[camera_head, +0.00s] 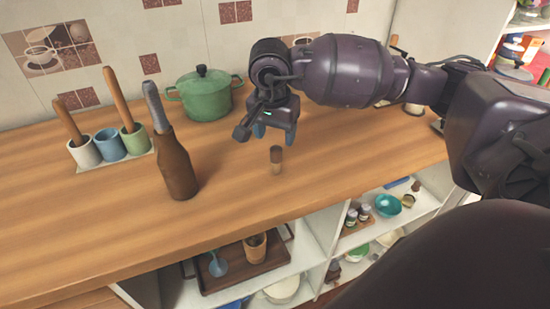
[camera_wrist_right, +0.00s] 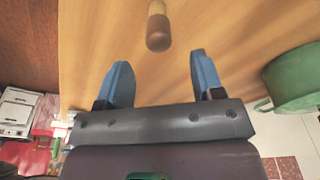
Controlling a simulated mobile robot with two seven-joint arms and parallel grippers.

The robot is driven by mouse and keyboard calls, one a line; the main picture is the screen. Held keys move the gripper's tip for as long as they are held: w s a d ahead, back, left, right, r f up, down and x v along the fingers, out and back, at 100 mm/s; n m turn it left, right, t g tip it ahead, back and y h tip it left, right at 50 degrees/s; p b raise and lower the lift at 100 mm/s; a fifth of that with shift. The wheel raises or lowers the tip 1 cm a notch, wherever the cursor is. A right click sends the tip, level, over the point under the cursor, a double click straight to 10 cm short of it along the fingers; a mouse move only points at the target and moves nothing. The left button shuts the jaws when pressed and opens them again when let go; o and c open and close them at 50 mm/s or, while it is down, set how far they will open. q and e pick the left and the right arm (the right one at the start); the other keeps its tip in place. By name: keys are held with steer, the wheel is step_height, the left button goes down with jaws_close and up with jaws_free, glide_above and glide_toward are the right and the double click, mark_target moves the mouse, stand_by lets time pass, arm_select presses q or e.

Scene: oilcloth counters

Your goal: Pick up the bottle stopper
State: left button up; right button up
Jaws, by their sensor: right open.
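The bottle stopper (camera_head: 276,160) stands upright on the wooden counter, with a dark brown top and a lighter lower part. It also shows in the right wrist view (camera_wrist_right: 158,30) at the top, beyond the fingertips. My right gripper (camera_head: 274,130) is above and just behind the stopper in the head view. Its two blue fingers (camera_wrist_right: 162,75) are apart with nothing between them. My left gripper is not in view.
A brown bottle (camera_head: 176,165) with a grey neck stands left of the stopper. A green lidded pot (camera_head: 205,97) is behind. The counter (camera_head: 330,165) around the stopper is clear. Open shelves lie below the front edge.

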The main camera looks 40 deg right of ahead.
mark_target(276, 148)
steer(key=shift+w+d+f, duration=0.1)
steer(key=shift+d+f, duration=0.05)
steer(key=shift+f, duration=1.7)
steer(key=shift+d+f, duration=0.1)
steer(key=shift+f, duration=1.7)
steer(key=shift+c, duration=0.2)
steer(key=c, duration=0.9)
